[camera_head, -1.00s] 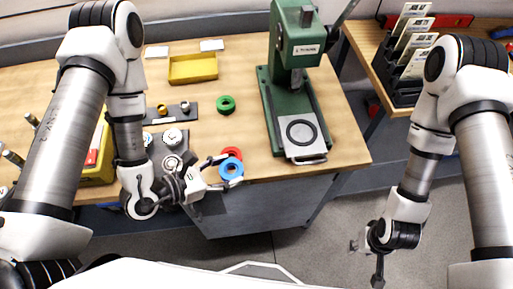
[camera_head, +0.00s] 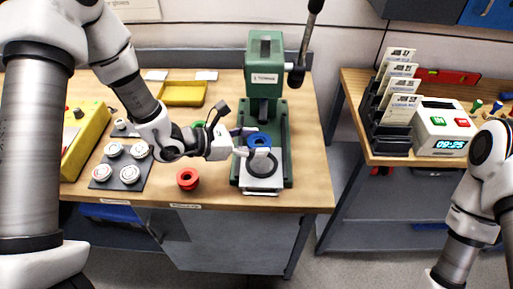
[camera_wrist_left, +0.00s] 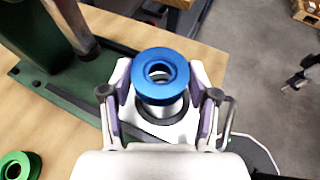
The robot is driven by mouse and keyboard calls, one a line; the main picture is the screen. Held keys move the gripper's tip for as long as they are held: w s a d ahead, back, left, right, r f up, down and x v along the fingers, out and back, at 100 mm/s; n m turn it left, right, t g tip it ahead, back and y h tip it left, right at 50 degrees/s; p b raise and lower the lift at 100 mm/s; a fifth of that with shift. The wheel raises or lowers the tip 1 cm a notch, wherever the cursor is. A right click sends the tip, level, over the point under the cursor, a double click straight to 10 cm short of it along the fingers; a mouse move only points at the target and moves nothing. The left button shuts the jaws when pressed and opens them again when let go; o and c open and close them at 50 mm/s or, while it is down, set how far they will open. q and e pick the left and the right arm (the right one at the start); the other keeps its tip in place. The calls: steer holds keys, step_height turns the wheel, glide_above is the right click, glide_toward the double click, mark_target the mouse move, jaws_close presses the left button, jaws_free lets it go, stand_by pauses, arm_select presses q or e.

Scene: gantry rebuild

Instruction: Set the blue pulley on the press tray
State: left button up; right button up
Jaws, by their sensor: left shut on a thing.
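The blue pulley (camera_head: 258,140) is between the fingers of my left gripper (camera_head: 260,146), which is shut on it. It also shows in the left wrist view (camera_wrist_left: 150,88), its flange facing the camera and a round hole in its middle. The press tray (camera_head: 262,184) is the light plate with a dark ring at the front of the green press (camera_head: 265,85). The pulley appears over the rear part of the tray; I cannot tell the gap. In the left wrist view, the tray (camera_wrist_left: 183,132) is partly hidden by pulley and fingers. A dark shape at that view's right edge may be my right gripper (camera_wrist_left: 300,76).
A red pulley (camera_head: 187,179) stands near the bench's front edge, and a green pulley (camera_wrist_left: 18,166) lies left of the press. A yellow tray (camera_head: 184,93) is at the back. A card rack (camera_head: 390,105) stands on the right bench.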

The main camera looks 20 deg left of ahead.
arm_select(q)
steer(key=shift+w+d+f, duration=0.15)
steer(key=shift+d+f, duration=0.05)
steer(key=shift+f, duration=0.1)
steer(key=shift+d+f, duration=0.15)
steer(key=shift+d, duration=0.35)
steer(key=shift+s+f+b, duration=0.1)
steer(key=shift+s+b, duration=0.1)
steer(key=shift+b, duration=0.15)
steer(key=shift+a+f, duration=0.35)
steer(key=shift+d+f+b, duration=0.15)
steer(key=shift+f+b, duration=0.3)
steer(key=shift+f, duration=0.05)
steer(key=shift+f+b, duration=0.6)
steer(key=shift+f, duration=0.4)
steer(key=shift+f+b, duration=0.7)
steer(key=shift+b, duration=0.1)
arm_select(e)
steer(key=shift+d+f, duration=0.2)
steer(key=shift+f, duration=1)
steer(key=shift+d+f, duration=0.15)
steer(key=shift+f, duration=1.05)
arm_select(q)
steer(key=o, duration=1.3)
